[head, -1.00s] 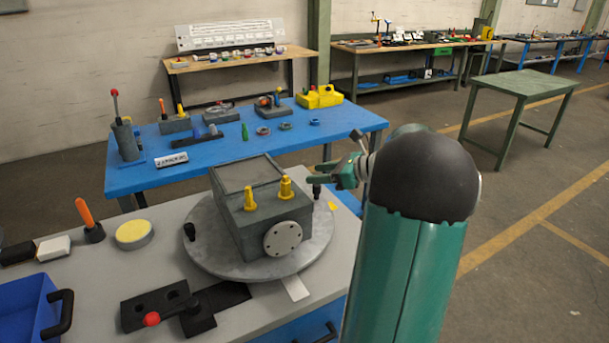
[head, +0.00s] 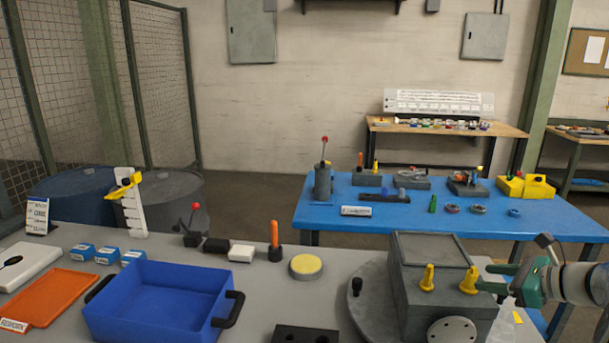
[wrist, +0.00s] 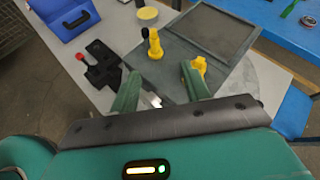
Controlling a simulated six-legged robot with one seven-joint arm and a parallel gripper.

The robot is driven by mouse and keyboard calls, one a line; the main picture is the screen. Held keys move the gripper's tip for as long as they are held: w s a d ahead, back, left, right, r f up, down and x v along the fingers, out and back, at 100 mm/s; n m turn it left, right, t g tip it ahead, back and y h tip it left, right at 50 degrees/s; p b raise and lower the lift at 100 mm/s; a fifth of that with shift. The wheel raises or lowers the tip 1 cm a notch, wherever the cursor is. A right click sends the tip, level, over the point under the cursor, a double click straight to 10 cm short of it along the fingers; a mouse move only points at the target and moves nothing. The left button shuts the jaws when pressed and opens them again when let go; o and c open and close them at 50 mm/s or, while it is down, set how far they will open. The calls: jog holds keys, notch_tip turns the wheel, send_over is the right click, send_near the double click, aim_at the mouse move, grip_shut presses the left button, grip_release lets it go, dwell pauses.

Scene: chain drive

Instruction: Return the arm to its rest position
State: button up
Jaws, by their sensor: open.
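My gripper (head: 500,283) shows at the right of the head view, beside the grey gearbox housing (head: 433,255). In the wrist view my gripper (wrist: 162,88) has two green fingers spread apart with nothing between them. The housing sits on a round grey turntable (head: 368,290). Two yellow plugs stand on its top: the left one (head: 427,278) and the right one (head: 468,280). In the wrist view the left plug (wrist: 155,45) is seen beyond the fingers, and the right plug (wrist: 199,64) is partly hidden by the right finger.
On the grey bench are a blue bin (head: 158,300), an orange tray (head: 50,297), a yellow-topped disc (head: 306,266) and an orange-handled tool (head: 274,240). A blue table (head: 400,215) with several parts stands behind. The floor (head: 250,210) between is clear.

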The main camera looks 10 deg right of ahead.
jog(key=s+a+n+g+h, duration=0.1)
jog(key=s+a+n+g, duration=0.15)
jog(key=a+n, duration=0.7)
jog(key=s+a+n+g+h, duration=0.15)
jog(key=a+n+g, duration=0.25)
jog(key=a, duration=1)
jog(key=s+a+n+h, duration=0.3)
jog(key=s+a+n, duration=0.6)
jog(key=s+n, duration=0.3)
jog(key=shift+a+f+n+t, duration=0.25)
jog(key=shift+a+n+t, duration=0.2)
jog(key=shift+n, duration=1)
jog(key=shift+h, duration=0.25)
